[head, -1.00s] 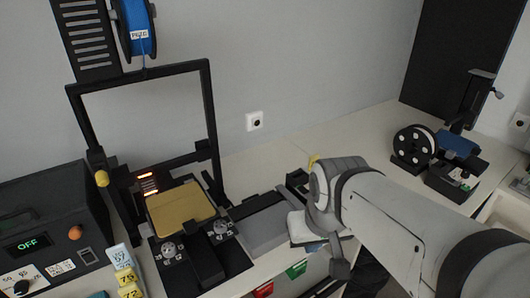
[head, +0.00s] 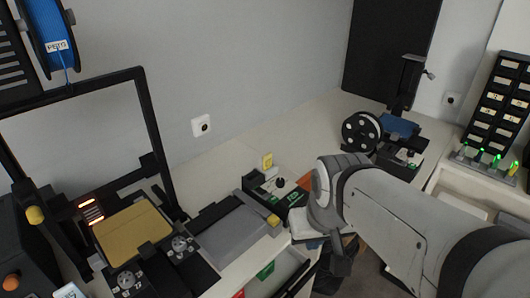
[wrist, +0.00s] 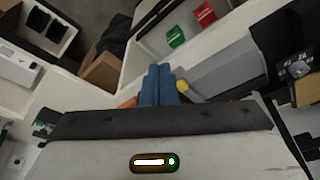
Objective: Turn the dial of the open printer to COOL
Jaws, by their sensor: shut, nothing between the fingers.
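The open printer (head: 148,115) stands at the left in the head view, a black frame around a gold bed (head: 135,238). Two grey dials sit on its front: the right dial (head: 183,246) and the left dial (head: 126,283). Their marks are too small to read. One dial (wrist: 300,68) also shows at the right edge of the wrist view. My gripper (wrist: 158,72) has its blue fingers together and empty, over the bench front, well apart from the dials. In the head view my wrist mostly hides the fingers.
A grey flat-topped unit (head: 232,235) lies between the printer and my arm. A small black device with a yellow tag (head: 267,161) stands behind my wrist. A drawer with red and green bins (wrist: 175,37) is open.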

